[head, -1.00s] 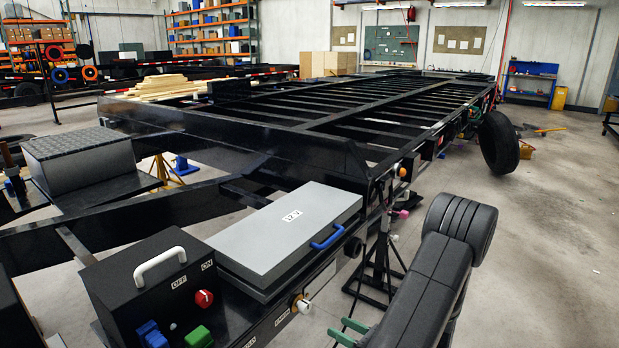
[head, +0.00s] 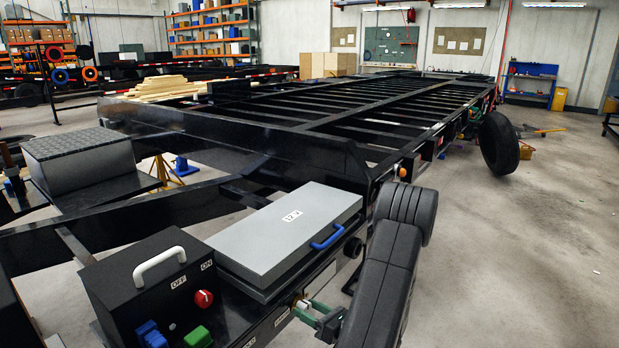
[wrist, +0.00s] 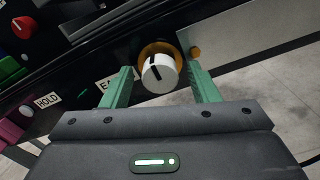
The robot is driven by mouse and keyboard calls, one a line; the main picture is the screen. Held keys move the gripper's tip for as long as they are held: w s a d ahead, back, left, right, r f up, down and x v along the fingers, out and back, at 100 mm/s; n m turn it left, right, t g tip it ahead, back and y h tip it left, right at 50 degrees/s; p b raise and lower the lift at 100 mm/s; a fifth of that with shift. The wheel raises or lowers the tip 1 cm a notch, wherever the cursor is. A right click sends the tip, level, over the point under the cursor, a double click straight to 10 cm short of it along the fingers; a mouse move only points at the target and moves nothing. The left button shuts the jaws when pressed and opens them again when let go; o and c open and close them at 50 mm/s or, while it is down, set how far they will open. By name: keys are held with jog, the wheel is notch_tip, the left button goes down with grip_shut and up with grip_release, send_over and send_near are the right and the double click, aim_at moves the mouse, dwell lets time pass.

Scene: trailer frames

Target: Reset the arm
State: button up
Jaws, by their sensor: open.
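My gripper (wrist: 160,88) has two green fingers and is open in the wrist view. The fingers stand on either side of a white knob (wrist: 158,74) with a black mark and an orange-brown ring behind it. I cannot tell whether the fingers touch the knob. In the head view my gripper (head: 307,311) shows at the trailer frame's side rail, in front of the same white knob (head: 302,304). My dark arm comes in from the lower right and hides part of the rail.
A black control box (head: 140,285) with a red knob (head: 203,298) stands left of the gripper. Beside it lies a grey 12 V box (head: 280,235) with a blue handle. The black trailer frame (head: 250,165) stretches behind.

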jog(key=shift+f+n+b, duration=0.25)
jog(key=shift+n+b, duration=0.25)
jog(key=shift+b, duration=0.05)
jog(key=shift+n+b, duration=0.7)
jog(key=shift+n, duration=0.2)
jog(key=n+b, duration=0.2)
jog(key=n, duration=0.1)
jog(key=shift+n+b, duration=0.35)
jog(key=shift+n, duration=0.05)
jog(key=n+b, duration=0.2)
jog(key=n, duration=0.1)
jog(key=shift+n+b, duration=0.3)
jog(key=shift+b, duration=0.1)
jog(key=n+b, duration=0.3)
jog(key=n, duration=0.1)
jog(key=shift+n, duration=0.4)
jog(key=n+b, duration=0.1)
jog(key=n, duration=0.2)
jog(key=n+b, duration=0.1)
jog(key=n, duration=0.1)
jog(key=shift+r+b, duration=0.25)
jog(key=shift+b, duration=0.05)
